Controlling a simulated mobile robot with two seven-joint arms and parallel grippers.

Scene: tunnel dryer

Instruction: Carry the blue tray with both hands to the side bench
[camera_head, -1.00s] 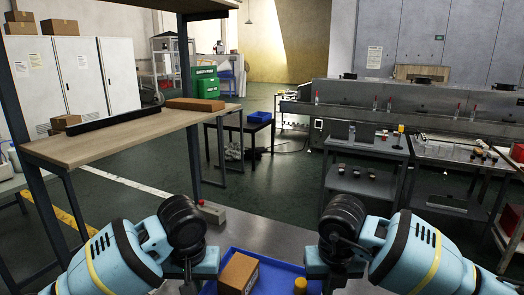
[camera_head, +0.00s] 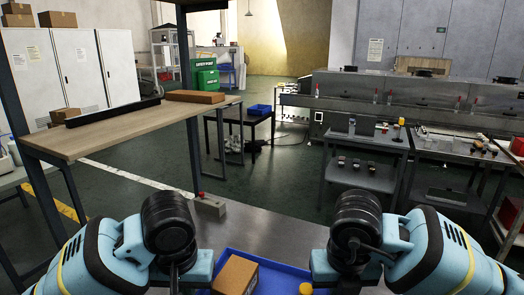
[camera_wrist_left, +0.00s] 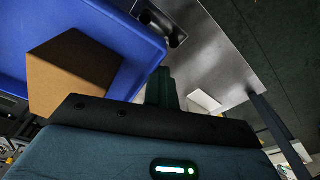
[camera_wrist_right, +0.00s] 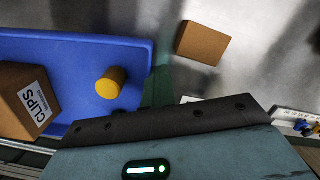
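The blue tray (camera_head: 275,262) lies low in the head view, over the metal table top, holding a cardboard box (camera_head: 236,275) and a yellow cylinder (camera_head: 306,288). My left gripper (camera_head: 200,268) is at its left side and my right gripper (camera_head: 325,266) at its right side. In the left wrist view the tray wall (camera_wrist_left: 145,45) runs close beside the dark fingers (camera_wrist_left: 162,88). In the right wrist view the tray's end (camera_wrist_right: 135,50) meets or nearly meets the fingers (camera_wrist_right: 158,82). I cannot tell whether either gripper is closed on the rim.
A loose brown box (camera_wrist_right: 202,43) lies on the metal surface outside the tray. A grey block with a red top (camera_head: 208,205) stands beyond the tray. A wooden-topped shelf bench (camera_head: 120,128) is at left. A dark table (camera_head: 238,119) holds a blue bin (camera_head: 259,110). Open floor lies between.

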